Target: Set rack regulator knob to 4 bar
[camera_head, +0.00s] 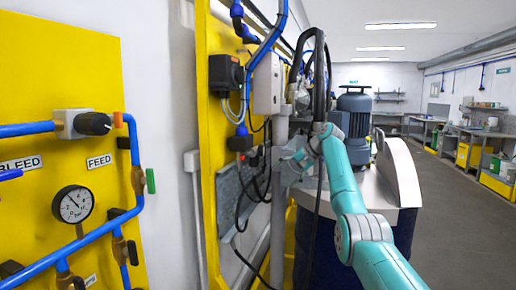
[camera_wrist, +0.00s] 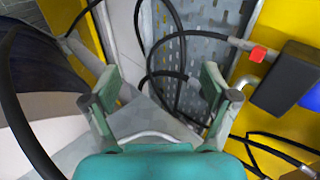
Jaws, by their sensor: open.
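A regulator with a black knob (camera_head: 93,123) and a pale metal body sits on the yellow panel (camera_head: 70,60) at the left of the head view. A blue pipe enters it from the left, and another drops from its right side. A round white pressure gauge (camera_head: 73,204) is below it; its needle points to the upper left, and its figures are too small to read. My gripper (camera_wrist: 160,88) is open and empty in the wrist view. In the head view it is blurred among hoses, well right of the knob. The knob is not in the wrist view.
A second yellow panel (camera_head: 215,140) with black boxes, hoses and a perforated grey plate (camera_wrist: 205,50) is close to my gripper. A drum with a motor (camera_head: 354,112) stands behind my arm. Open floor (camera_head: 460,235) lies to the right.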

